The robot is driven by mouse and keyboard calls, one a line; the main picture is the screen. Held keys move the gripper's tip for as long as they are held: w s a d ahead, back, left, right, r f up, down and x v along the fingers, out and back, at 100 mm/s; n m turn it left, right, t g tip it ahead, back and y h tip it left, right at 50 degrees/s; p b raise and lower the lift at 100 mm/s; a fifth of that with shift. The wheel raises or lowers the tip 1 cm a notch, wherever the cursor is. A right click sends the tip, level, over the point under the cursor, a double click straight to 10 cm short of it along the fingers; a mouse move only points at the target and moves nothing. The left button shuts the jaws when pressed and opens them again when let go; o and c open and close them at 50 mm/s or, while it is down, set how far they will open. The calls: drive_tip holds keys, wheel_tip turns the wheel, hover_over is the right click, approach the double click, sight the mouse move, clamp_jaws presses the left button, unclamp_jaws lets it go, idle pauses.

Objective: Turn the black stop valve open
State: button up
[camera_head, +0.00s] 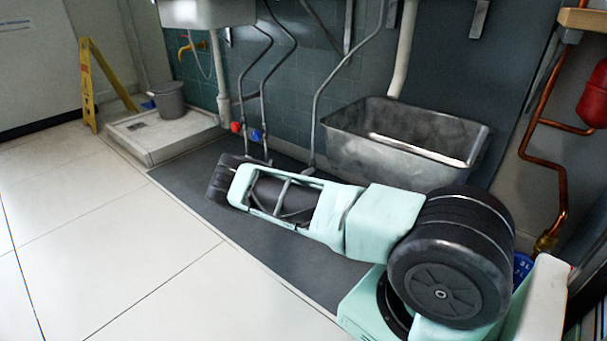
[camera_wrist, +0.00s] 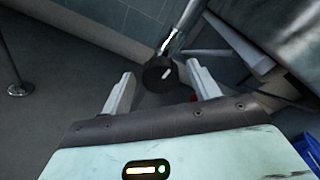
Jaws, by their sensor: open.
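In the wrist view, my gripper (camera_wrist: 160,71) is open, with one pale finger on each side. A round black knob with a pale mark on its face, which looks like the black stop valve (camera_wrist: 155,76), shows between the fingertips. It sits at the lower end of a metal pipe (camera_wrist: 176,38). I see no finger clearly touching it, and the depth between them is hard to judge. In the head view, my arm hides my gripper, and I cannot make out the black valve there.
In the head view, a red knob (camera_head: 236,127) and a blue knob (camera_head: 257,136) sit on pipes by the tiled wall. A metal trough (camera_head: 405,145) stands behind my arm. Copper pipes (camera_head: 540,120) run at the right. The pale floor (camera_head: 110,240) at left is clear.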

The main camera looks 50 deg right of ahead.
drive_tip(key=s+a+r+p, duration=0.1)
drive_tip(key=a+p, duration=0.4)
drive_tip(key=a, duration=1)
drive_tip(key=shift+s+a+r+p, duration=0.25)
drive_tip(key=shift+a+r+p, duration=0.1)
drive_tip(key=shift+a+r, duration=0.05)
drive_tip(key=shift+r, duration=0.1)
drive_tip(key=s+a+r+m+g+y+p, duration=0.15)
drive_tip(key=s+a+r+m+y, duration=0.3)
drive_tip(key=a+r, duration=0.45)
drive_tip(key=s+a+r+m+g+y+p, duration=0.1)
drive_tip(key=s+a+r+m+y+p, duration=0.1)
drive_tip(key=s+a+r+m+y, duration=0.5)
drive_tip(key=s+a+r+m+g+y+p, duration=0.1)
drive_tip(key=s+a+r+m+y+p, duration=0.3)
drive_tip(key=a+r, duration=0.7)
drive_tip(key=s+a+r+m+t+y, duration=0.1)
drive_tip(key=s+a+r, duration=0.25)
drive_tip(key=s, duration=0.45)
drive_tip(key=s+a+r+m+p, duration=0.1)
drive_tip(key=s+a+r+m, duration=0.15)
drive_tip(key=s+r, duration=0.4)
drive_tip(key=s+a+r+t+y, duration=0.1)
drive_tip(key=s+a+r, duration=0.25)
drive_tip(key=s, duration=0.55)
wheel_tip(320, 180, up, 37)
drive_tip(key=p, duration=3.7)
drive_tip(key=shift+w+r+p, duration=0.2)
drive_tip(key=shift+w+p, duration=0.05)
drive_tip(key=shift+p, duration=0.15)
